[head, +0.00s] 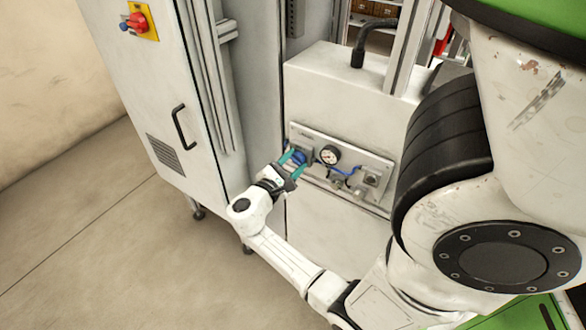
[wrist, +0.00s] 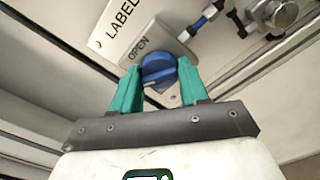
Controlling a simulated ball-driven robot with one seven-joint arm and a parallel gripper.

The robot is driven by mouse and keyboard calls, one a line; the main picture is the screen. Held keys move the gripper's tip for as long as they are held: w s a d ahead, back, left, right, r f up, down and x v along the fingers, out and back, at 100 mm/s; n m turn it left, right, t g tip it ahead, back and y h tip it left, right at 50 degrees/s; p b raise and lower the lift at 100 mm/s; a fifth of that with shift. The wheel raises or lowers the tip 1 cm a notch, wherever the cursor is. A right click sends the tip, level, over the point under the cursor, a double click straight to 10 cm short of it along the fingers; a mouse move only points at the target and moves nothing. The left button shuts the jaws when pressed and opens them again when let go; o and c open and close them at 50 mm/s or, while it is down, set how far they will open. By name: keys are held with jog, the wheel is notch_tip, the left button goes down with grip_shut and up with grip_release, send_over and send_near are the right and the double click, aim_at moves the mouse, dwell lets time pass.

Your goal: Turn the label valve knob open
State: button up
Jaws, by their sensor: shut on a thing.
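The label valve knob (wrist: 157,71) is a round blue knob on a grey plate (wrist: 134,51) marked OPEN, with LABEL lettering above it. My gripper (wrist: 160,85) has teal fingers, one on each side of the knob, and is shut on it. A pale pointer line shows on the knob's face near its lower left. In the head view the blue knob (head: 298,157) shows small between the teal fingers of my gripper (head: 294,163), at the left end of the panel. The fingers partly hide it there.
To the right of the knob on the same panel (head: 379,160) are a round gauge (head: 330,155), blue tubing (head: 345,171) and metal fittings (head: 371,177). A grey cabinet with a black handle (head: 182,127) stands to the left. The floor at lower left is clear.

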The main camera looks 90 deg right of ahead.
jog(key=m+b, duration=0.6)
jog(key=shift+f+m, duration=0.3)
jog(key=m+b, duration=0.3)
jog(key=shift+r+m+b, duration=0.15)
jog(key=shift+m+b, duration=1.4)
jog(key=shift+m, duration=0.05)
jog(key=o, duration=1)
jog(key=shift+r, duration=0.1)
jog(key=shift+o, duration=0.2)
jog(key=v, duration=1.1)
jog(key=shift+s, duration=0.1)
